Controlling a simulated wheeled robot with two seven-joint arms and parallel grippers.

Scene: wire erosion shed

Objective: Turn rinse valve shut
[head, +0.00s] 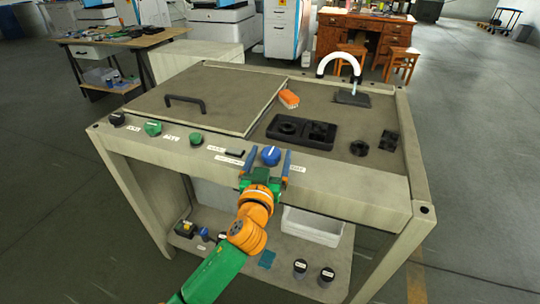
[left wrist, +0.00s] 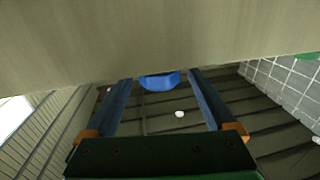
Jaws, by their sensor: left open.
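The rinse valve appears to be the round blue knob (head: 270,156) on the front edge of the grey-beige bench, right of centre. My left gripper (head: 268,160) is at the front of the bench with its two blue fingers spread, one on each side of the knob. In the left wrist view the blue knob (left wrist: 160,80) shows between the tips of the open fingers (left wrist: 160,84), with its upper part cut off by the bench panel. I cannot tell whether the fingers touch it. My right gripper is not in view.
The bench (head: 370,192) has black and green knobs along its left front and a lid with a black handle (head: 185,101). A black tray (head: 300,131), an orange brush (head: 289,98) and small black parts lie on top. A shelf below holds a white bin (head: 313,226).

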